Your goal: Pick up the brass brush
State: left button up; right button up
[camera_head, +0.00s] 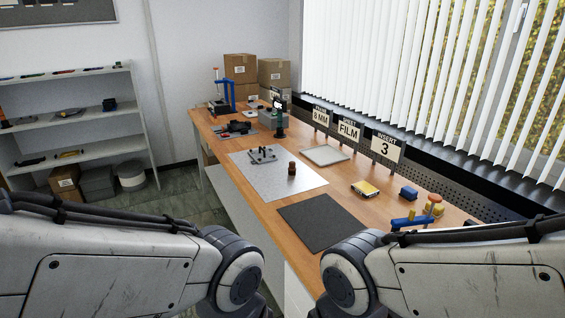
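I cannot tell for sure which thing is the brass brush. A blue-handled item (408,222) lies at the right front of the wooden bench, close to yellow, brass-coloured upright pieces (434,207). It is too small to tell whether it has bristles. Only links of my two arms show, at the lower left and lower right. Neither gripper is in view.
On the bench (262,205) are a grey metal plate (250,165) with a small fixture (263,155) and brown cylinder (292,169), a dark mat (318,222), a yellow block (365,189) and a blue block (408,193). Signs stand along the back.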

aim_at(292, 170)
jog(key=u, duration=0.45)
jog(key=k, duration=0.6)
jog(key=u, duration=0.95)
jog(key=k, duration=0.7)
jog(key=u, duration=0.35)
jog(key=i, duration=1.8)
jog(key=z, duration=0.4)
jog(key=i, duration=2)
jog(key=z, duration=0.65)
jog(key=i, duration=1.55)
jog(key=z, duration=1.45)
jog(key=i, duration=0.85)
jog(key=z, duration=1.5)
jog(key=i, duration=0.55)
jog(key=z, duration=0.35)
